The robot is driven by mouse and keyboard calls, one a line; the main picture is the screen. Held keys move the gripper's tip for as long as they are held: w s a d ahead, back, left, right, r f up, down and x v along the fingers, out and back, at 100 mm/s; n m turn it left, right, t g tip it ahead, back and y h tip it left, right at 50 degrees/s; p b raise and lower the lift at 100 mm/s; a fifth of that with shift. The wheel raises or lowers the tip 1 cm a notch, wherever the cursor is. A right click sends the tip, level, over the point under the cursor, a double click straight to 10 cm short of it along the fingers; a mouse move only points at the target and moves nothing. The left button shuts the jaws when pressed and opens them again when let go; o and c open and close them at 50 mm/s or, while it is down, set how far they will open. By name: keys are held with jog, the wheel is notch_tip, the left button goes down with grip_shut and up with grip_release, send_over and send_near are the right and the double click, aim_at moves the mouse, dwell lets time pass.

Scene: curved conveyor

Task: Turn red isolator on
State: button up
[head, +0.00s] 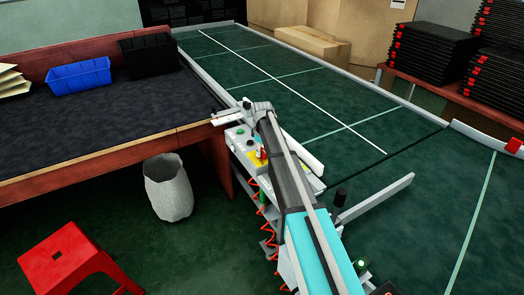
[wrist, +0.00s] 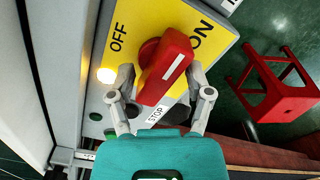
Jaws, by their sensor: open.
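The red isolator (wrist: 167,66) is a rotary handle on a yellow plate (wrist: 185,18) with the words OFF at left and ON at right in the wrist view. A white line on the handle slants up and right, toward the ON side. My gripper (wrist: 161,86) is open, with one finger on each side of the handle. I cannot tell whether the fingers touch it. In the head view, a small part of the red isolator (head: 262,154) shows on the control box (head: 240,135), beside my arm, which partly covers the box.
A green conveyor (head: 260,60) runs behind and right of the box. A dark-topped bench (head: 100,125) with a blue bin (head: 79,76) stands left. A grey waste bin (head: 168,188) and red stool (head: 70,260) are on the floor. A STOP label (wrist: 158,116) lies close to my gripper.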

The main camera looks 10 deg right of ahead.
jog(key=n, duration=1.1)
jog(key=shift+n, duration=0.3)
jog(key=shift+r, duration=0.2)
notch_tip(320, 180, up, 14)
jog(key=f+p, duration=0.1)
jog(key=p, duration=1.3)
jog(key=s+d+m, duration=0.2)
jog(key=s+m, duration=0.7)
jog(key=s, duration=0.5)
jog(key=s+d+m, duration=0.2)
jog(key=s+m, duration=0.6)
jog(key=s, duration=0.5)
jog(key=shift+s+m+b, duration=0.35)
jog(key=shift+m+b, duration=0.05)
jog(key=shift+f, duration=0.1)
jog(key=n, duration=1)
send_over(262, 149)
jog(key=shift+w, duration=0.1)
